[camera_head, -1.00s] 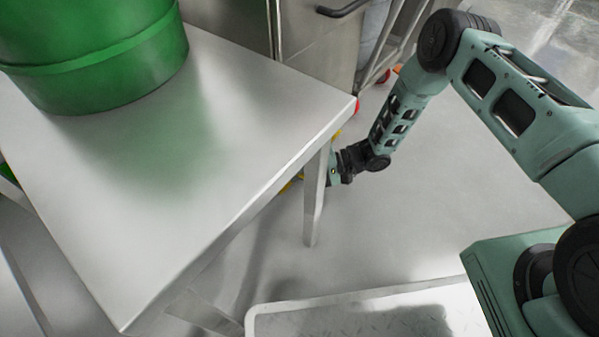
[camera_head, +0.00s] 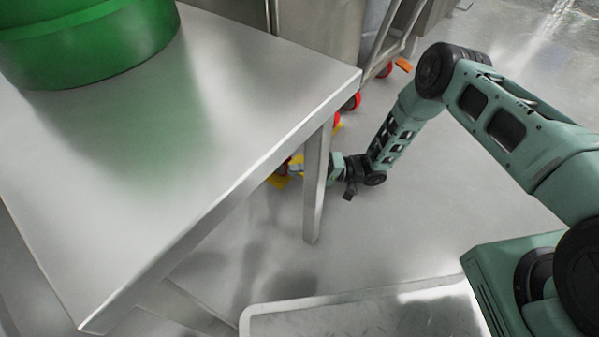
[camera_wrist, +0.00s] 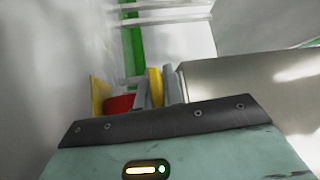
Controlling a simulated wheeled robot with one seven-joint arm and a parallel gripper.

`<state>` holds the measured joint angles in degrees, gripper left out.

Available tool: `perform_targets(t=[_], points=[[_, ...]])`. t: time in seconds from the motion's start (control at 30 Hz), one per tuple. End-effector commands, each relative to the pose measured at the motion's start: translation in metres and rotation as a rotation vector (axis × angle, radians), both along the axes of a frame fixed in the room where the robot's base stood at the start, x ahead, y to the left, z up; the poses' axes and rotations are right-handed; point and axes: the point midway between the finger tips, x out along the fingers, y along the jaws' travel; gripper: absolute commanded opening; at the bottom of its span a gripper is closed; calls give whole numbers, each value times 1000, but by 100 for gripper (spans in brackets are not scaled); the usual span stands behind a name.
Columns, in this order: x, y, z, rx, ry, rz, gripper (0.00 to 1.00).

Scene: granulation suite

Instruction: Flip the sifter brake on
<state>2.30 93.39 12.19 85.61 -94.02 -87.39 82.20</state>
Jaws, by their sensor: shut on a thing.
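My gripper (camera_head: 297,168) is low near the floor, reaching left behind the table leg, which hides part of it. In the wrist view its grey fingers (camera_wrist: 156,92) stand close together on a yellow piece (camera_wrist: 155,80), which appears to be the brake tab of a caster. A red wheel (camera_wrist: 119,104) is just left of the fingers, beside another yellow part (camera_wrist: 99,94). In the head view yellow parts (camera_head: 278,181) show at the gripper's tip, under the table edge. Whether the brake is on or off cannot be told.
A steel table (camera_head: 215,150) fills the left, with a green drum (camera_head: 90,45) on it. Its leg (camera_head: 315,190) stands right by my gripper. Other red casters (camera_head: 352,101) are behind. The floor (camera_head: 430,230) to the right is clear.

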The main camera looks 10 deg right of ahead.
Motion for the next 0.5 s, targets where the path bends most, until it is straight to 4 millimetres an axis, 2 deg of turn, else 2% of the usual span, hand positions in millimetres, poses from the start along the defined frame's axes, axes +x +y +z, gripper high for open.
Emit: perform_targets(t=[0.5], points=[[1, 0, -3, 55, -55, -2, 0]])
